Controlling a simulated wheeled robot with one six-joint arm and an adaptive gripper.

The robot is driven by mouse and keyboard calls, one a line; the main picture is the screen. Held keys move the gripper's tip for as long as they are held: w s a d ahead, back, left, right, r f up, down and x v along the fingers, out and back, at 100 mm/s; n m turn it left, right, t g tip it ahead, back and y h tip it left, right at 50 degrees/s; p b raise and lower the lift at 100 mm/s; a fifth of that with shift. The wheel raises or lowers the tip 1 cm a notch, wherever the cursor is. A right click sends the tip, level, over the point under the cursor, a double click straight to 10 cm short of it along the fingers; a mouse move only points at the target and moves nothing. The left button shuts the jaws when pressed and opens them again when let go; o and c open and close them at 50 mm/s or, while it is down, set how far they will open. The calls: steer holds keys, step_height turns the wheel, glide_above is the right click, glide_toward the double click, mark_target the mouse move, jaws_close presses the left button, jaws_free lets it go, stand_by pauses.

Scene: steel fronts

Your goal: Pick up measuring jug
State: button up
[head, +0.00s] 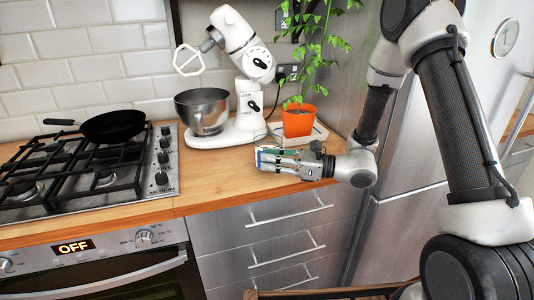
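The counter just behind the gripper is partly hidden.
A white stand mixer (242,50) with a steel bowl (203,110) stands behind and left. A potted plant in an orange pot (298,121) stands behind my gripper. A black pan (113,126) sits on the gas hob (150,190). The steel fridge (415,150) bounds the right.

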steer(key=shift+x, duration=1.35)
jaws_close()
steer(key=shift+r, duration=0.2)
